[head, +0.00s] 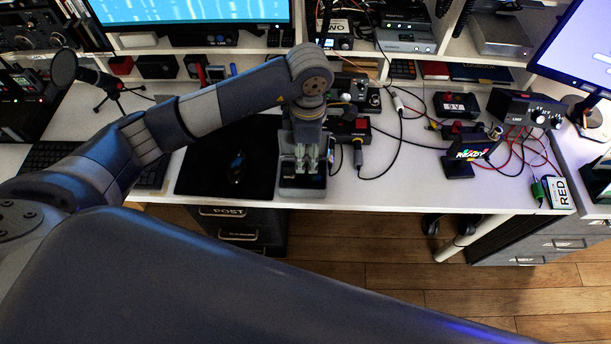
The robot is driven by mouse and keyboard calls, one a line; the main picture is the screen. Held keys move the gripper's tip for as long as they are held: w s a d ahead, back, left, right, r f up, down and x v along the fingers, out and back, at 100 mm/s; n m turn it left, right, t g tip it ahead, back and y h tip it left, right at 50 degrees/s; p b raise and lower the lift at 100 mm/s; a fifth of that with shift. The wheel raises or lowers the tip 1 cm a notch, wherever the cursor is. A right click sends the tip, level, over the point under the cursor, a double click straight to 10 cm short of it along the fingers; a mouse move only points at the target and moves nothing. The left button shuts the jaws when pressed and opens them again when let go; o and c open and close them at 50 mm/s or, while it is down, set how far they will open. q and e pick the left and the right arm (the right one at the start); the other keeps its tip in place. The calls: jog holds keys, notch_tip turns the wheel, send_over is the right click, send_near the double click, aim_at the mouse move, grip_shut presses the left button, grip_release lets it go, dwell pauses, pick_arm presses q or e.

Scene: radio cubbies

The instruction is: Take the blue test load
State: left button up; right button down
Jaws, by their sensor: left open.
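My left gripper (305,165) points down over the front edge of the white desk, at the right side of a black mat. It is open, with its fingers above a dark, low stand (302,187). The gripper hides part of this stand, and I cannot tell if it touches anything. I cannot make out a blue test load for certain. A small blue item (233,70) and a small red item stand by the shelf at the back, too small to identify. My right gripper is not in view.
A black mat (205,165) with a mouse lies left of the gripper. Right of it are a black box with a red button (357,126), loose cables, a READY sign (470,153) and a card marked RED (558,192). A monitor (580,50) stands far right.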

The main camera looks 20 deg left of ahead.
aim_at(306, 175)
pick_arm(q)
notch_tip(306, 175, down, 4)
jog(key=shift+s+r, duration=0.1)
jog(key=shift+r, duration=0.15)
jog(key=f, duration=0.1)
jog(key=f+p, duration=0.1)
jog(key=f, duration=0.1)
jog(key=f+p, duration=0.1)
jog(key=shift+s+a+f, duration=0.1)
jog(key=shift+s+f, duration=0.15)
jog(key=shift+f, duration=0.45)
jog(key=c, duration=0.9)
